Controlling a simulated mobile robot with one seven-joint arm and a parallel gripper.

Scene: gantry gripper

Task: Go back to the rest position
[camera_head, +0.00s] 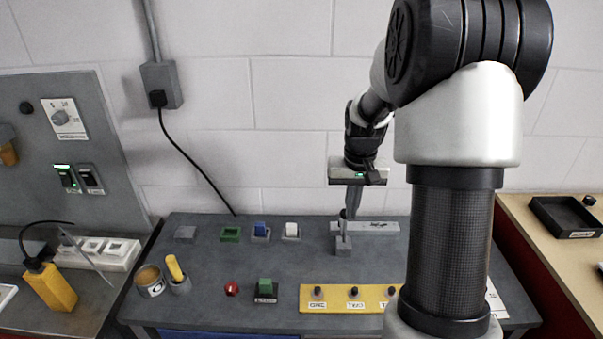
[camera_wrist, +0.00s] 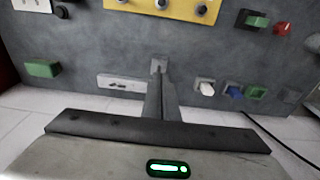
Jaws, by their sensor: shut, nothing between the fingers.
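My gripper (camera_head: 351,212) hangs from my arm above the back middle of the dark grey table (camera_head: 215,270), pointing down. Its fingers are together with nothing between them. The wrist view shows the shut fingers (camera_wrist: 160,88) from above. A small grey block with a short post (camera_head: 343,246) stands just under and in front of the fingertips; I cannot tell whether they touch it. In the wrist view the grey block (camera_wrist: 159,63) shows just beyond the fingertips. My upper arm hides the table's right part in the head view.
A yellow panel with black knobs (camera_head: 343,297) lies at the front. A light grey labelled bar (camera_head: 378,228) lies behind the post. Green (camera_head: 231,234), blue (camera_head: 260,230) and white (camera_head: 291,230) pieces stand left of it. A cup (camera_head: 150,282) and a red button (camera_head: 232,288) are front left.

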